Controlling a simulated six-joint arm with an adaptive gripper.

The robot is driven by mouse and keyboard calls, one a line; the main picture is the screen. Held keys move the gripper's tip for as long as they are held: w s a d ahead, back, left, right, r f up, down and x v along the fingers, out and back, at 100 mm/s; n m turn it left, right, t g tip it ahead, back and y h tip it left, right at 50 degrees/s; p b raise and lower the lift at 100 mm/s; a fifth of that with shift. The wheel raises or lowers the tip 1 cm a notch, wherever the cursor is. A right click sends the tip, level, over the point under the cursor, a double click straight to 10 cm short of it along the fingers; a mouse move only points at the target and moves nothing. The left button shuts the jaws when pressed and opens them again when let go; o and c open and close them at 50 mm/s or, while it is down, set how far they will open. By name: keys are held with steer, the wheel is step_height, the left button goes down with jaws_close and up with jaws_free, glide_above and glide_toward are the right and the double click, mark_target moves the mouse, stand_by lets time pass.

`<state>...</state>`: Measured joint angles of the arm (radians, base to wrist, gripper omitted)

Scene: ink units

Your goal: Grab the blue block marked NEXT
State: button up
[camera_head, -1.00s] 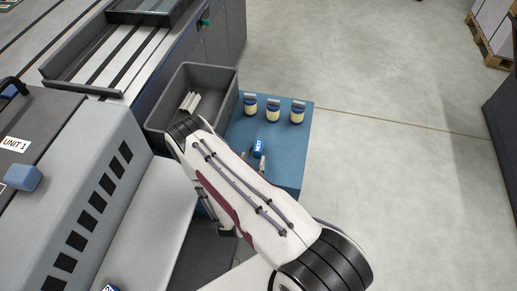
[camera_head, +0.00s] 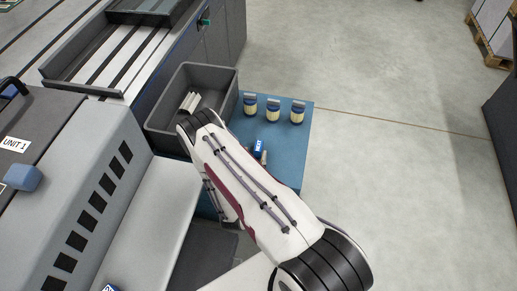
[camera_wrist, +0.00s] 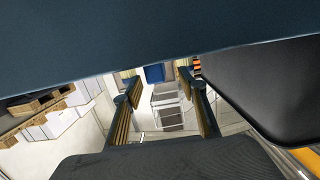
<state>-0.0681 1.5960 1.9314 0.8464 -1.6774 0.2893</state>
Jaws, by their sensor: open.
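The blue block (camera_head: 258,145) with white NEXT lettering stands on the blue tabletop (camera_head: 289,160), in front of the jars. In the wrist view, it shows as a small blue patch (camera_wrist: 154,74) between my fingertips, under the dark blue tabletop band. My gripper (camera_wrist: 159,80) is open, with one finger on each side of the block and a gap visible to each. I cannot tell how far the block sits between the fingers. In the head view, my arm hides most of the gripper; one fingertip shows just right of the block.
A grey bin (camera_head: 215,83) with pale rolls is to the left. A grey machine labelled UNIT 1 (camera_head: 75,200) fills the left. Open floor (camera_head: 400,170) lies right.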

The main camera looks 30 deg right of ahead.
mark_target(257, 153)
steer(key=shift+w+d+f, duration=0.15)
steer(key=shift+w+d, duration=0.25)
steer(key=shift+d, duration=0.3)
steer(key=shift+w+d+f, duration=0.1)
steer(key=shift+w+d, duration=0.3)
steer(key=shift+d, duration=0.25)
steer(key=shift+x, duration=1)
jaws_close()
